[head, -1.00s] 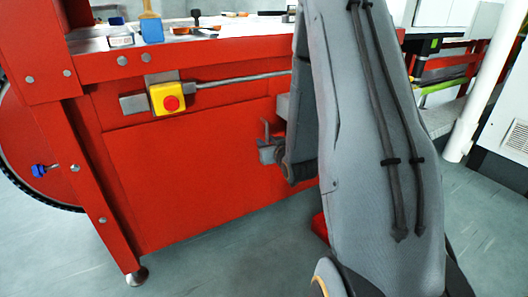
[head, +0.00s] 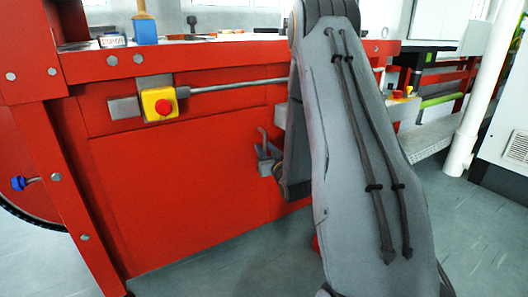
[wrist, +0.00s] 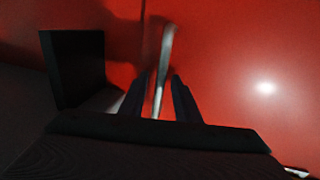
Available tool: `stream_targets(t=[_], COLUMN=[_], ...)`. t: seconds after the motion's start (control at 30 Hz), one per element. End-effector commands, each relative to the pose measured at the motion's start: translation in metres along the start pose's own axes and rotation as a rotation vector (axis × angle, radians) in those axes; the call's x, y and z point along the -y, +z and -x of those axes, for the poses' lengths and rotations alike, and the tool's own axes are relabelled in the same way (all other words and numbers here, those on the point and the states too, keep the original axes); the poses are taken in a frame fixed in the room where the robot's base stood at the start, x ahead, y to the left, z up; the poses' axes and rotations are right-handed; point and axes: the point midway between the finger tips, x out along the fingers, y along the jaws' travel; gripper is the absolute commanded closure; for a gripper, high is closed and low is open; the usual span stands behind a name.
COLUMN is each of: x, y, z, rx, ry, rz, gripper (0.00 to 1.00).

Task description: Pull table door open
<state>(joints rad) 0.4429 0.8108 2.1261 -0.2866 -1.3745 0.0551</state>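The red table door (head: 180,190) is the large flat panel below the tabletop in the head view. It looks shut. It also shows as a red surface in the wrist view (wrist: 240,55). In the wrist view a thin grey handle (wrist: 167,48) stands out against the red, between the two dark fingers of my gripper (wrist: 159,76). The fingers are apart, with gaps beside the handle; contact is not clear. In the head view my arm hides most of the gripper. A small grey piece (head: 267,160) shows beside the arm, and I cannot tell whether it is handle or gripper.
A yellow box with a red button (head: 160,104) and a grey conduit (head: 235,86) are fixed above the door. A blue-based brush (head: 146,30) stands on the tabletop. A white pipe (head: 484,90) rises at right. Grey floor (head: 215,270) is clear in front.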

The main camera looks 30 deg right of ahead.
Motion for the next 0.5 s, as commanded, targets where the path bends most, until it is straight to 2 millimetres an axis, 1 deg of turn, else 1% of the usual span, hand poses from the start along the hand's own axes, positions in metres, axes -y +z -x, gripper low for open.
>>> stream_targets(t=[0.1, 0.33, 0.37, 0.5], x=[0.0002, 0.0002, 0.0002, 0.0002], y=[-0.0002, -0.0006, -0.0006, -0.0004], z=[-0.0053, -0.0057, -0.0057, -0.0056], rx=[-0.001, 0.0, 0.0, 0.0], ry=[0.0, 0.0, 0.0, 0.0], rz=[0.0, -0.001, -0.001, -0.001], gripper=[0.71, 0.71, 0.74, 0.98])
